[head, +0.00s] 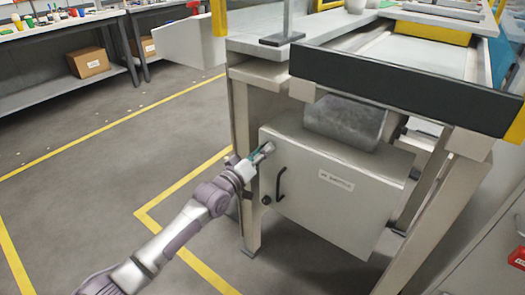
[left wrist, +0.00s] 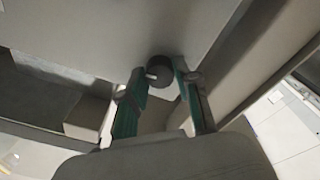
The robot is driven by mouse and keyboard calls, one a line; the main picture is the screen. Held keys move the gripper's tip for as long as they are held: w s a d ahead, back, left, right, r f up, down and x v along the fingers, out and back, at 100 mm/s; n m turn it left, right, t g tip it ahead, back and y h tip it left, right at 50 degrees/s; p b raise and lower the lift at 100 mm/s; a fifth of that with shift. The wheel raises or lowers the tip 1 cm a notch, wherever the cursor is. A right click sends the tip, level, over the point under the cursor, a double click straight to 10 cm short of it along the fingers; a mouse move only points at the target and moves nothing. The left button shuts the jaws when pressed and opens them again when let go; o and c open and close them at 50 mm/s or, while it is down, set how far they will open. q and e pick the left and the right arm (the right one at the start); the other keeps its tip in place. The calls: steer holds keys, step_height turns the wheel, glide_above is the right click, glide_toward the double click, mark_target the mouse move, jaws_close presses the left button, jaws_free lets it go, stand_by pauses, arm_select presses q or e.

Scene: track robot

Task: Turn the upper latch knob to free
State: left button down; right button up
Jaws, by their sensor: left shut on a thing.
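A grey cabinet (head: 335,190) under the workbench has a door with a small label. My left gripper (head: 264,152) is at the door's upper left corner in the head view. In the left wrist view the dark round upper latch knob (left wrist: 158,66) sits between the green-lined fingertips of my left gripper (left wrist: 161,73), which is shut on it. A small light mark shows on the knob. In the head view the gripper hides this knob. A dark lower knob (head: 266,200) shows farther down the door's left edge. My right gripper is not in view.
A dark curved door handle (head: 281,184) is just right of the lower knob. The bench's front beam (head: 400,88) overhangs the cabinet, and a bench leg (head: 246,170) stands left of it.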

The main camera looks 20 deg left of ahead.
arm_select(q)
steer(key=shift+f+m, duration=0.1)
steer(key=shift+m, duration=0.5)
steer(key=c, duration=0.8)
jaws_free()
steer(key=v, duration=1.2)
